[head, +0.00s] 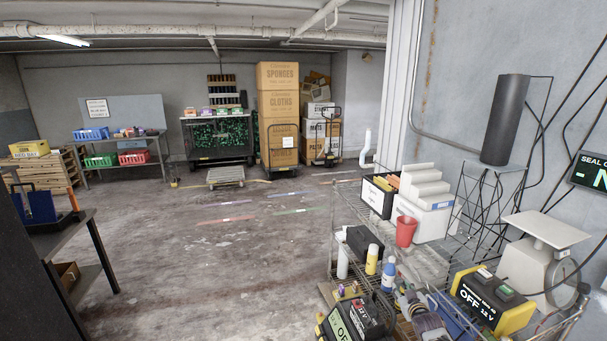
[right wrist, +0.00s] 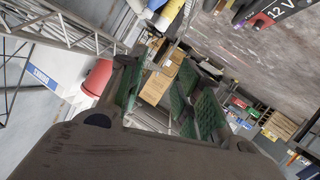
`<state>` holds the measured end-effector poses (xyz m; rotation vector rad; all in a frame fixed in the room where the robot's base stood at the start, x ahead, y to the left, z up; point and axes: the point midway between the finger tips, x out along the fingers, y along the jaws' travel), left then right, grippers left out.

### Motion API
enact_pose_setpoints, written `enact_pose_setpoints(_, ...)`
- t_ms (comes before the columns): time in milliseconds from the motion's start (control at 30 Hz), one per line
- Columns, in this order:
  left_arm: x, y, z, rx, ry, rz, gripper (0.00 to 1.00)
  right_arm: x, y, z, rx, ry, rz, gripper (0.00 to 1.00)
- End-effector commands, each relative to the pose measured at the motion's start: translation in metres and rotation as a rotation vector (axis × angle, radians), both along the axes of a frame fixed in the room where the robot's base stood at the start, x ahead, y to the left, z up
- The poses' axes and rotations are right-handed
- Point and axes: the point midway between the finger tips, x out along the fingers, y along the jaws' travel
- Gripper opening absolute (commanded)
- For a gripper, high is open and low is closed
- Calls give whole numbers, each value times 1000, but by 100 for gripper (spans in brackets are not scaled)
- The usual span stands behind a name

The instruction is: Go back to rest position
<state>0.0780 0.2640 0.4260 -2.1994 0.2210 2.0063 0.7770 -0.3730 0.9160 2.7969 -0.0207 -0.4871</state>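My right gripper (right wrist: 162,78) shows in the right wrist view with its two green-padded fingers spread apart. Nothing is held between them. In the head view my right gripper (head: 412,302) shows small at the bottom, over the front of the wire shelf cart (head: 345,205). It is close to the white bottle with a blue label (head: 388,274) and the black-and-yellow 12 V unit (head: 492,300). Whether it touches anything there I cannot tell. My left gripper is in neither view.
A dark table (head: 62,238) stands at the left. The concrete floor (head: 225,270) between is clear.

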Motion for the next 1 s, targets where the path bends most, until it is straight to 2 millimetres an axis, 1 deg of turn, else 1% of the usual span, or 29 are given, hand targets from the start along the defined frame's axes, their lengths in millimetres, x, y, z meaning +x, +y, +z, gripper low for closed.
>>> enact_pose_setpoints(33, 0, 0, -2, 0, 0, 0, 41, -11, 3, -24, 5, 33, 0, 34)
enact_pose_setpoints(200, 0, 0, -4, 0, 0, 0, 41, -46, 9, -90, 16, 127, -3, 34)
enact_pose_setpoints(267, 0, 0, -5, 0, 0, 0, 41, -60, 11, -112, 19, 160, -3, 34)
enact_pose_setpoints(400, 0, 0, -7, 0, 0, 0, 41, -94, 18, -163, 29, 237, -5, 34)
enact_pose_setpoints(467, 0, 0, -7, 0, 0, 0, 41, -110, 21, -184, 32, 271, -6, 34)
enact_pose_setpoints(600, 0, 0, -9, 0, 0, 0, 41, -149, 27, -231, 40, 347, -8, 34)
enact_pose_setpoints(667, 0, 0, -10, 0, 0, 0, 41, -167, 30, -250, 44, 381, -10, 34)
enact_pose_setpoints(800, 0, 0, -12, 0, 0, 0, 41, -210, 37, -293, 52, 458, -11, 34)
enact_pose_setpoints(867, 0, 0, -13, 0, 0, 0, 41, -230, 40, -310, 55, 490, -12, 34)
enact_pose_setpoints(900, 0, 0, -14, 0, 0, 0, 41, -243, 41, -322, 58, 513, -13, 34)
enact_pose_setpoints(967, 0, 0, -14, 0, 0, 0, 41, -263, 45, -338, 61, 544, -13, 34)
enact_pose_setpoints(1000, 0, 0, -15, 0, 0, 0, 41, -278, 47, -349, 63, 567, -13, 34)
